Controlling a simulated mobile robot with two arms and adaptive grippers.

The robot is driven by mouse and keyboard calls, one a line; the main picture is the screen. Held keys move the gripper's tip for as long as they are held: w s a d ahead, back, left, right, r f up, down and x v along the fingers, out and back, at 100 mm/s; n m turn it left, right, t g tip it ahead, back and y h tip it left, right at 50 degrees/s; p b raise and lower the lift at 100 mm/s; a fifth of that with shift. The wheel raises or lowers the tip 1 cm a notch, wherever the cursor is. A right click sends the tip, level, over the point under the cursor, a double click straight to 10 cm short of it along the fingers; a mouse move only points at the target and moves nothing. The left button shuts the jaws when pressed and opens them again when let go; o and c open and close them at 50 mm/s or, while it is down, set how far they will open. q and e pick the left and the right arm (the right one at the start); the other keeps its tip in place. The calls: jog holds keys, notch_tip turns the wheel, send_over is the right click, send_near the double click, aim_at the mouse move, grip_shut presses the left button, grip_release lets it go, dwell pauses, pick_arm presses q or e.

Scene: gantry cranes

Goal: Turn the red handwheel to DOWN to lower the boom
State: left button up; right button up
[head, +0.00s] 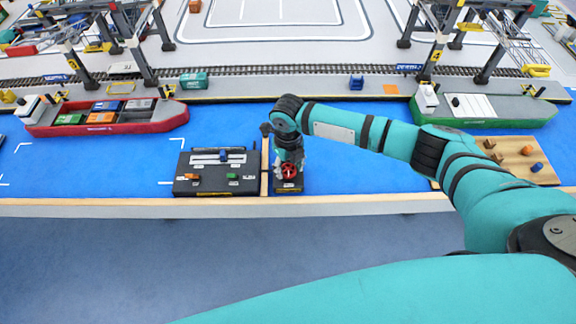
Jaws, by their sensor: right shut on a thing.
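The red handwheel (289,171) sits on a small dark box with a yellow strip (289,189) at the table's front edge. My right gripper (288,166) comes down on it from above and is shut on the wheel. The gripper and wrist cover part of the wheel, and I cannot read its pointer or the DOWN mark. Two gantry cranes stand at the back, one on the left (140,60) and one on the right (430,62). I cannot tell the boom's angle. My left gripper is not in view.
A dark control panel (215,184) with small levers stands just left of the handwheel box. A red ship (160,118) lies at left and a green ship (505,112) at right. A wooden board with pegs (515,152) is at right. Blue table surface between is clear.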

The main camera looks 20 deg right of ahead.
aim_at(288, 169)
jog(key=o, duration=1.2)
notch_tip(288, 169, up, 12)
jog(key=shift+r, duration=0.1)
